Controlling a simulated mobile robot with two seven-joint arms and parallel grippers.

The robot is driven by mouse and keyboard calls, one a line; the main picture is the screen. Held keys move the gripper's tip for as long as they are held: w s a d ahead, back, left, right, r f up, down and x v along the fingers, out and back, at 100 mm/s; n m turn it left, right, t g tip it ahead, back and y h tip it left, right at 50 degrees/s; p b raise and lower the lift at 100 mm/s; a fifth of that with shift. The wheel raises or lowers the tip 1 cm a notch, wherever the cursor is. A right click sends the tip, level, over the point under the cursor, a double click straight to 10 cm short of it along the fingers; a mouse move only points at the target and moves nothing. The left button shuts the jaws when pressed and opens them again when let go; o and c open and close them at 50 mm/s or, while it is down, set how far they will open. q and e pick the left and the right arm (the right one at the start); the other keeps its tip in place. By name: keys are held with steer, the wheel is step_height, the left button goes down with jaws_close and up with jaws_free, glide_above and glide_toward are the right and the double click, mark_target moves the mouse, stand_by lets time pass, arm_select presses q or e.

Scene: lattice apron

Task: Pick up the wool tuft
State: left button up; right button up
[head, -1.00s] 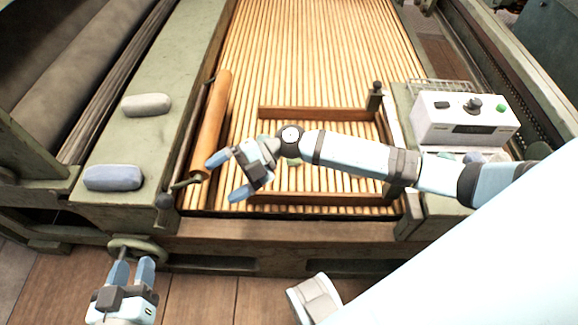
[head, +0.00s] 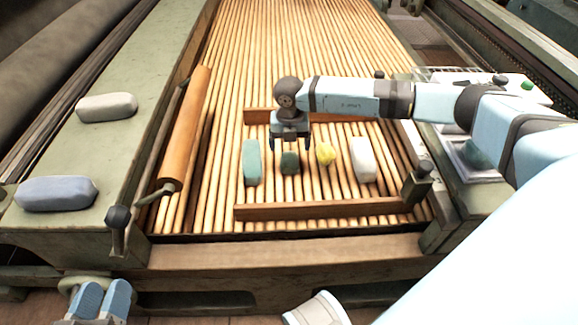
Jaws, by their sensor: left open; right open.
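Inside a brown wooden frame (head: 320,209) on the slatted apron lie several soft-looking pieces: a long teal one (head: 251,163), a small dark green one (head: 290,163), a small lumpy yellow one (head: 325,153) and a long white one (head: 363,160). I cannot tell for sure which is the wool tuft; the yellow piece looks most tuft-like. My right gripper (head: 290,147) points down, open, over the dark green piece and partly hides its far end; I see no grip on it. My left gripper (head: 103,290) is open and empty at the bottom left, off the apron.
A grey roll (head: 106,107) and a blue-grey roll (head: 56,194) lie on the left green beam. An orange roller (head: 188,130) with a dark knob runs along the apron's left side. A white box (head: 515,88) stands at the right, partly behind my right arm. The far slats are clear.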

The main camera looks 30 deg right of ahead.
mark_target(289, 157)
steer(key=shift+f, duration=0.85)
steer(key=shift+f+b, duration=0.55)
step_height(289, 157, down, 4)
steer(key=shift+w+r+b, duration=0.1)
steer(key=shift+w+b, duration=0.05)
steer(key=shift+b, duration=1)
steer(key=shift+f, duration=0.25)
steer(key=shift+r, duration=0.1)
arm_select(q)
steer(key=shift+w+a+f+m, duration=0.25)
steer(key=shift+w+m, duration=0.15)
steer(key=shift+m, duration=0.1)
steer(key=shift+w+a+f+m, duration=0.25)
steer(key=shift+w+m, duration=0.15)
steer(key=shift+m, duration=0.1)
arm_select(e)
steer(key=c, duration=1)
